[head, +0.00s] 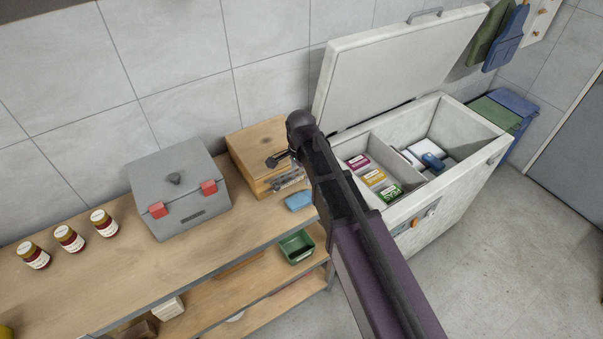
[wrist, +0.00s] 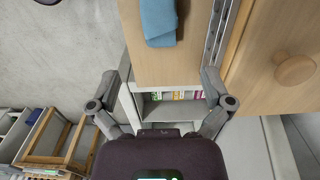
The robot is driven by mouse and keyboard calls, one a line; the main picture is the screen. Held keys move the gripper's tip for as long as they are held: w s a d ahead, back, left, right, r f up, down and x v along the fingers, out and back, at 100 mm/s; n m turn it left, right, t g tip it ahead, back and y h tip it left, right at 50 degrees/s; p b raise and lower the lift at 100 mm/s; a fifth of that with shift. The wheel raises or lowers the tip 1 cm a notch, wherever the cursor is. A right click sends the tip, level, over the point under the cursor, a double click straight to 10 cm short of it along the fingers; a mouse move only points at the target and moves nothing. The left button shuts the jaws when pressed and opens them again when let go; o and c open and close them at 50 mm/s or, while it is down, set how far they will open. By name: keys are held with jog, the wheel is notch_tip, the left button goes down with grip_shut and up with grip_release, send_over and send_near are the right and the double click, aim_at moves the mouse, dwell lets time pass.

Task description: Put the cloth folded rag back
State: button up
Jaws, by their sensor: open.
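The blue folded cloth rag (head: 299,201) lies on the wooden bench top near its right end, in front of a small wooden box (head: 258,150). In the wrist view the rag (wrist: 158,22) shows at the top, between the spread fingers and nearer the left one. My gripper (wrist: 181,16) is open and empty. In the head view my gripper (head: 284,168) is beside the wooden box, just behind the rag, and partly hidden by my arm. The wooden box with its round knob (wrist: 295,69) is close to the right finger in the wrist view.
A grey toolbox (head: 179,190) with red latches and several jars (head: 69,238) stand on the bench. A green tray (head: 296,247) sits on the shelf below. An open white chest (head: 408,213) with boxes inside stands at right. The bench front is mostly clear.

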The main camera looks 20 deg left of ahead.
dwell(0.6)
jog(key=s+d+n, duration=0.2)
jog(key=d+n, duration=0.2)
jog(key=d, duration=1.4)
jog(key=s+d+n, duration=0.3)
jog(key=d+n, duration=0.1)
jog(key=d, duration=1.5)
jog(key=shift+s, duration=0.35)
